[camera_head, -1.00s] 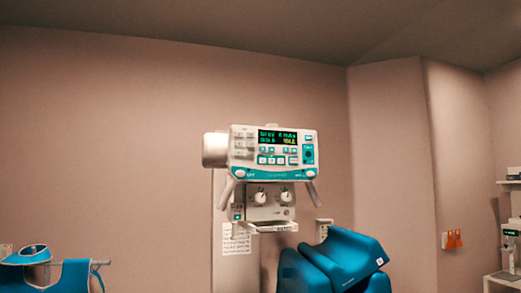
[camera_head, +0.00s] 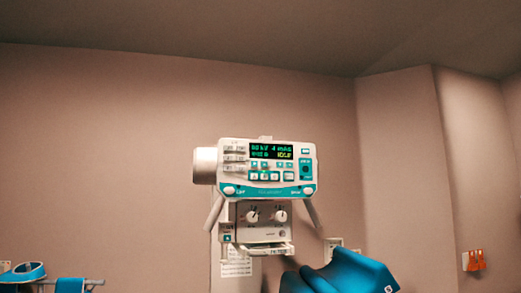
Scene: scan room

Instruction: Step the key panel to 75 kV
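The key panel (camera_head: 267,168) is a white and teal control head mounted upright in the middle of the view. Its dark display (camera_head: 271,151) shows green text with kV and mAs readings and a yellow word that looks like IDLE; the kV digits are too blurred to read surely. Rows of small keys (camera_head: 264,176) sit below the display, and more keys (camera_head: 234,155) sit to its left. A lower unit with two round knobs (camera_head: 266,216) hangs under the panel. Neither of my grippers is in view.
A blue padded piece (camera_head: 345,273) stands below and right of the panel. Blue items hang on a rail (camera_head: 95,282) at the lower left. An orange wall holder (camera_head: 473,260) is at the right. The wall around the panel is clear.

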